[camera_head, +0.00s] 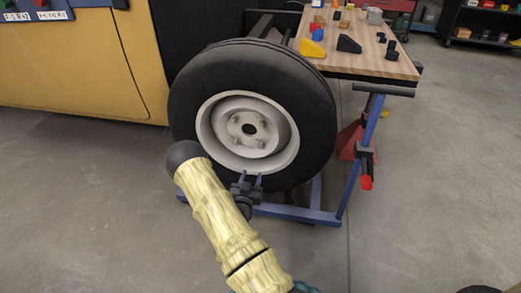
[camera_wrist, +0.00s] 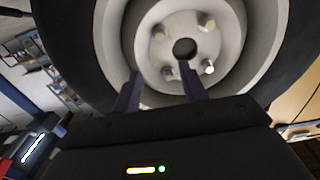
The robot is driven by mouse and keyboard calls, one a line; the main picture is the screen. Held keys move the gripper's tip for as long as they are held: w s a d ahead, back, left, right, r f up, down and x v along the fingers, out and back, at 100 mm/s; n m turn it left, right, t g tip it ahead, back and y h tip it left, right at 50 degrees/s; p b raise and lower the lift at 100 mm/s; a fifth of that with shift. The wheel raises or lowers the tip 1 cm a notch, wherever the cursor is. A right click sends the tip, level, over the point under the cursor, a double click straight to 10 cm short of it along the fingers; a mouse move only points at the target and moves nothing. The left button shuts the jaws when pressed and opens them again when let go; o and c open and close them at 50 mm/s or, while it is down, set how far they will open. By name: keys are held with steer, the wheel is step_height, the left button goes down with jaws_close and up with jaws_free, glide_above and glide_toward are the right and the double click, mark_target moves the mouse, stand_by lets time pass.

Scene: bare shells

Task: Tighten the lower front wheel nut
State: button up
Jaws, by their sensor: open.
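The wheel (camera_head: 186,105), a black tyre with a pale metal rim, stands upright in front of me. Its rim (camera_wrist: 115,40) fills the upper wrist view, with nuts around a dark centre hole. Two lower nuts show in the wrist view: a dull left one (camera_wrist: 170,73) and a brighter right one (camera_wrist: 208,68). I cannot tell which is the front one. My gripper (camera_head: 251,175) is open and empty, low in front of the wheel. In the wrist view its fingers (camera_wrist: 158,75) overlap the rim, the right finger lying between the two lower nuts. I see no contact.
A wooden-topped bench (camera_head: 375,62) with several small coloured blocks stands behind the wheel at right. A blue stand (camera_head: 352,165) with a red-tipped clamp is beside the wheel. A yellow panel (camera_head: 70,65) is at left. The grey floor in front is clear.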

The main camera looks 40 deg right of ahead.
mark_target(261, 147)
steer(key=shift+w, duration=0.1)
steer(key=b+x, duration=0.7)
steer(key=x, duration=0.9)
steer(key=shift+w+d+f, duration=0.1)
steer(key=shift+w+d, duration=0.05)
steer(key=shift+d, duration=0.05)
steer(key=shift+w+d, duration=0.3)
jaws_close()
